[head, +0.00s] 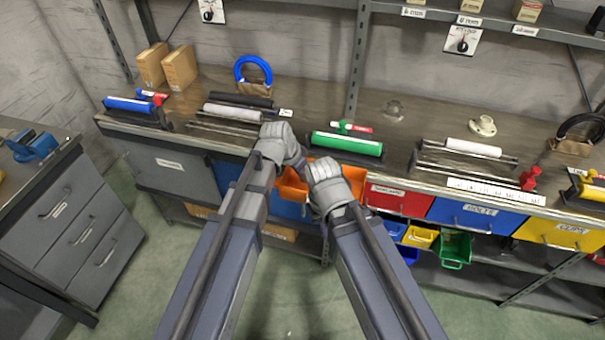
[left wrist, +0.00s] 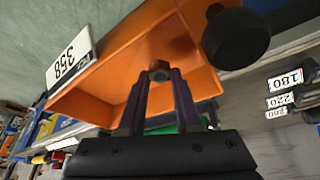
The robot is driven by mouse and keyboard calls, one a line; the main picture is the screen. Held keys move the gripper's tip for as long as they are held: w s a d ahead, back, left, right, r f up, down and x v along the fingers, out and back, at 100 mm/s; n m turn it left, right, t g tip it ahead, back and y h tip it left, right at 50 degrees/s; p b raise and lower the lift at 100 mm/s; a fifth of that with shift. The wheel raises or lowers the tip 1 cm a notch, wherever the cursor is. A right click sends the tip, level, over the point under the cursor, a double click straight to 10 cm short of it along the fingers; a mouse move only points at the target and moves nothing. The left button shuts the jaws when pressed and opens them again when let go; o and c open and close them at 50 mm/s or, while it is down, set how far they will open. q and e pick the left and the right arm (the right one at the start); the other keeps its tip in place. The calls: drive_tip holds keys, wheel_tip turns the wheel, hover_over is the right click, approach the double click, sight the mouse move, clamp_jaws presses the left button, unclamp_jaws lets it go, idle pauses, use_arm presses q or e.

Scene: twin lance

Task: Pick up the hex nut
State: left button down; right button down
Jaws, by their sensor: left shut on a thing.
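A small dark hex nut (left wrist: 160,68) shows in the left wrist view between the fingertips of my left gripper (left wrist: 160,78), which is shut on it. The nut is over or inside an open orange bin (left wrist: 185,38) with a white label reading 358; I cannot tell whether it touches the bin. In the head view the orange bin (head: 291,187) is partly hidden behind my two grey hands. My left gripper (head: 283,140) is at the bench's front edge. My right gripper (head: 324,172) is beside it, in front of the bin; its fingers cannot be made out. The nut is hidden there.
A long bench (head: 395,110) carries a green roller (head: 346,144), a white roller (head: 472,148) and a blue ring (head: 253,68). A red bin (head: 398,203) and a blue bin (head: 470,216) sit right of the orange one. A black knob (left wrist: 235,38) is close beside the left fingers.

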use_arm(q)
wheel_tip(320, 180, up, 7)
drive_tip(key=p, duration=0.6)
drive_tip(key=shift+r, duration=0.2)
